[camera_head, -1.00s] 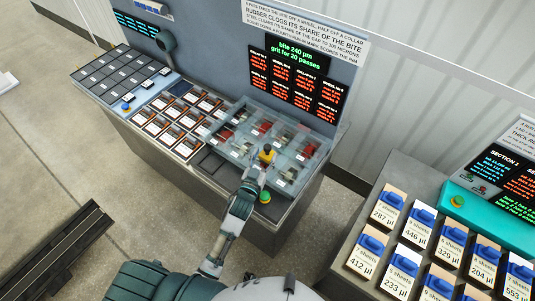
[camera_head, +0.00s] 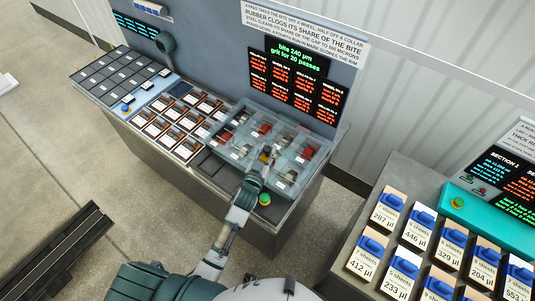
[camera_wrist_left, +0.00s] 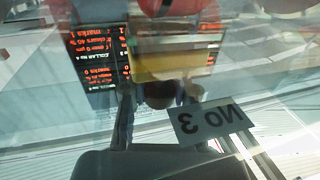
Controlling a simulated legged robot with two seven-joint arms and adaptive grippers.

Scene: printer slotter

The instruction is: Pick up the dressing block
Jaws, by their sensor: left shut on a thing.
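The dressing block seems to be a yellow block with a dark round knob, seen in the left wrist view (camera_wrist_left: 170,66). A bit of yellow also shows beside the gripper in the head view (camera_head: 263,157). My left gripper (camera_head: 272,154) reaches over the clear divided tray (camera_head: 240,165). In the left wrist view, its fingers (camera_wrist_left: 160,100) are on both sides of the dark knob, and it is shut on it. The arm and see-through panels partly hide the block; whether it touches the tray floor cannot be told. My right gripper is not in view.
Red and grey pieces sit in the tray's compartments around the gripper. A green button (camera_head: 265,199) is at the counter's front edge. Orange-edged cards (camera_head: 185,120) lie to the left. Display screens (camera_head: 293,85) stand behind. Another counter with blue-topped boxes (camera_head: 373,243) is at right.

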